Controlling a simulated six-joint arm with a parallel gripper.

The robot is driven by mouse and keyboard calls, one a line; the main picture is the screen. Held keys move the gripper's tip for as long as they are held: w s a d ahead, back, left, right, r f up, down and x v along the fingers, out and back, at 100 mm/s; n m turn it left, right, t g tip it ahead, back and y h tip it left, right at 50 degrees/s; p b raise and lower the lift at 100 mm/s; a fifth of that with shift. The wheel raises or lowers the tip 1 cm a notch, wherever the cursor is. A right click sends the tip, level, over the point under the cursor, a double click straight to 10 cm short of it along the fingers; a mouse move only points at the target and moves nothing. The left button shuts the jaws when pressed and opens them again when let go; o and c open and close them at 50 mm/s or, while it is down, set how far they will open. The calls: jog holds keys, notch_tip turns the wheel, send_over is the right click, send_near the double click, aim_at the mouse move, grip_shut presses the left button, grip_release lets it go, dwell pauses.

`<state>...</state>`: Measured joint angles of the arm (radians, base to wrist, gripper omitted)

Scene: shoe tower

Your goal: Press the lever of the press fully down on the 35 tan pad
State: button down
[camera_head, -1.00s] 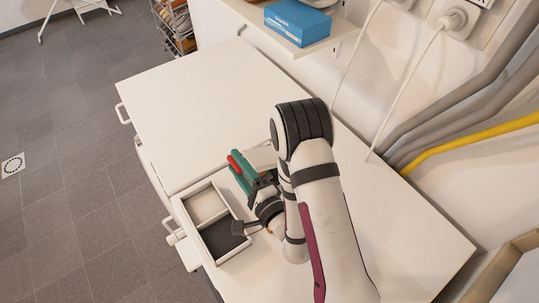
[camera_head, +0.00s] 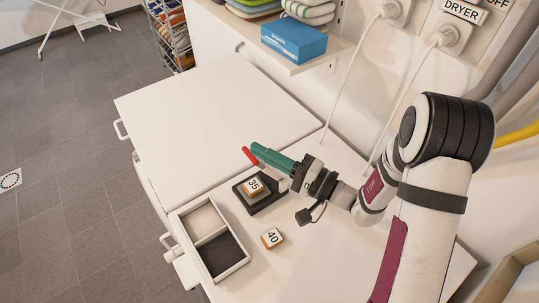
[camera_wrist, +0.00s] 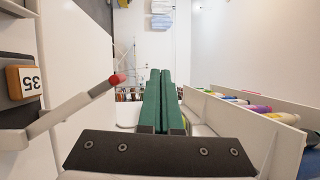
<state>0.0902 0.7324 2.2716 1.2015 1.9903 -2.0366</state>
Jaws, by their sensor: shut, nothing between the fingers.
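The press has a black base (camera_head: 267,204) on the white cabinet top. The 35 tan pad (camera_head: 253,187) lies on this base, number up; it also shows at the left of the wrist view (camera_wrist: 24,80). The lever's red tip (camera_head: 246,155) sticks out beside my fingers in the head view, and my gripper hides part of the lever. In the wrist view the grey lever (camera_wrist: 72,108) slants up to its red tip, raised clear of the pad. My gripper (camera_head: 256,149) has green fingers, shut and empty, beside the lever's tip; touching cannot be told.
A tan 40 pad (camera_head: 271,238) lies in front of the press. A white tray (camera_head: 242,262) with a light and a dark compartment stands left of it. The cabinet top behind (camera_head: 210,115) is clear. A shelf with a blue box (camera_head: 294,40) hangs at the back wall.

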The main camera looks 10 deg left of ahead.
jog(key=w+d+r+n+g+h, duration=0.1)
jog(key=w+d+n+g+h, duration=0.1)
jog(key=w+d+n+g, duration=0.3)
jog(key=w+d+r+n+g+h, duration=0.1)
jog(key=d+n+h, duration=0.15)
jog(key=d, duration=0.35)
send_near(247, 148)
jog(key=w+a, duration=0.2)
jog(key=shift+s+a+f+n+y, duration=0.15)
jog(key=shift+s+a+f+n, duration=0.15)
jog(key=shift+a+f, duration=0.3)
jog(key=shift+s+a+f+n+y, duration=0.15)
jog(key=shift+s+a+f, duration=0.25)
jog(key=shift+a+f, duration=0.2)
jog(key=shift+s+a+f, duration=0.2)
jog(key=shift+f, duration=0.05)
jog(key=shift+s, duration=0.1)
